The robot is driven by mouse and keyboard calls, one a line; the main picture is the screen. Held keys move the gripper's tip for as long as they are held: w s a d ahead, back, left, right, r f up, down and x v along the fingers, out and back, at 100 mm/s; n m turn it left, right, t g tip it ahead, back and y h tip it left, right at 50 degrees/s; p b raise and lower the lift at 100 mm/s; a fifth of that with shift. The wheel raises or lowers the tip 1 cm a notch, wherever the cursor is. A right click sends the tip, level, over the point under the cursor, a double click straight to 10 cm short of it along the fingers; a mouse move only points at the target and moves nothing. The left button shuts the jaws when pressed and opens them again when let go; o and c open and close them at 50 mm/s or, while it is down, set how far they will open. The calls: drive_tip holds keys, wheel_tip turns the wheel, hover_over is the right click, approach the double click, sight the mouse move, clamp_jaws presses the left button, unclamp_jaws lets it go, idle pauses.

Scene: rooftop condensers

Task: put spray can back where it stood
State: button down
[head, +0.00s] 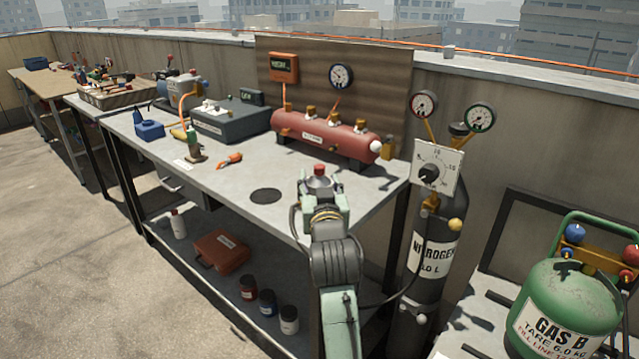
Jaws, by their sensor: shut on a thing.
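My gripper (320,184) is over the front right part of the grey workbench (225,185), seen from behind along my arm. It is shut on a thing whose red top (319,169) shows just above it. This looks like the spray can; its body is hidden by my gripper and wrist. I cannot tell whether its base touches the bench. A dark round disc (265,196) lies flat and bare on the bench, to the left of my gripper.
A red manifold tank (325,138) stands behind my gripper. An orange-handled tool (229,160) and a green-topped torch-like item (193,146) lie left. A nitrogen cylinder (428,245) stands right. The lower shelf holds a red case (221,250), several jars and a red-capped white bottle (178,224).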

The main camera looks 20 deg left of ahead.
drive_tip(key=c, duration=0.8)
unclamp_jaws()
drive_tip(key=shift+f, duration=0.1)
drive_tip(key=shift+b+v, duration=5.95)
drive_tip(key=shift+v, duration=0.05)
drive_tip(key=shift+r, duration=0.25)
